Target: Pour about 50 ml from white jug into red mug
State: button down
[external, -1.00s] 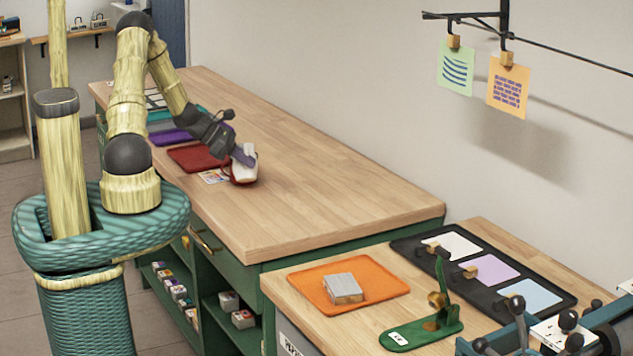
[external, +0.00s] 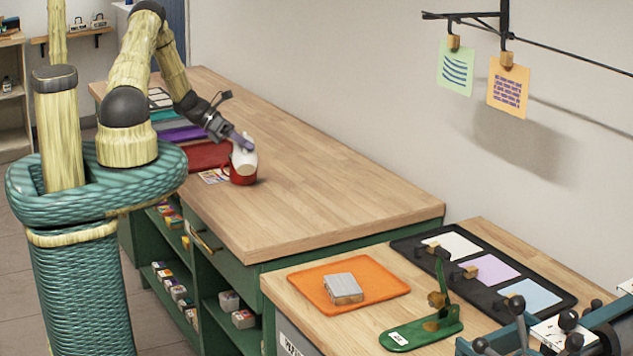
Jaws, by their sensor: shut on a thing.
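The white jug (external: 246,160) is in my gripper (external: 241,143), which is shut on it at its upper left. The jug is close to upright with a slight tilt, directly above or just behind the red mug. The red mug (external: 241,179) stands on the long wooden counter, and the jug hides part of its rim. Whether the jug touches the mug, and how much liquid is in either, I cannot tell.
A dark red mat (external: 205,157), a purple mat (external: 182,134) and a small printed card (external: 213,176) lie left of the mug. The counter (external: 320,190) is clear to the right. A nearer table holds an orange mat (external: 385,288) and a black tray (external: 408,249).

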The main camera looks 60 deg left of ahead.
jog(key=shift+a, duration=0.15)
jog(key=shift+w+a+r+n+h+p, duration=0.25)
jog(key=shift+a+r+n+h, duration=0.2)
jog(key=shift+h, duration=0.25)
jog(key=shift+a+r+n, duration=0.1)
jog(key=shift+r+n, duration=0.1)
jog(key=shift+n, duration=0.05)
dwell(0.7)
jog(key=shift+w+a+r+n+h, duration=0.25)
jog(key=shift+a+r+h, duration=0.1)
jog(key=shift+a, duration=0.3)
jog(key=shift+w+a+r+n+h, duration=0.25)
jog(key=shift+a+h, duration=0.1)
jog(key=shift+a, duration=0.3)
dwell(0.7)
jog(key=d+f+m+y, duration=0.1)
jog(key=s+d+f+y, duration=0.1)
jog(key=d, duration=0.1)
jog(key=shift+s+d+f+m, duration=0.2)
jog(key=shift+d+m, duration=0.05)
jog(key=shift+m, duration=0.15)
jog(key=shift+f, duration=0.1)
jog(key=shift+y, duration=0.3)
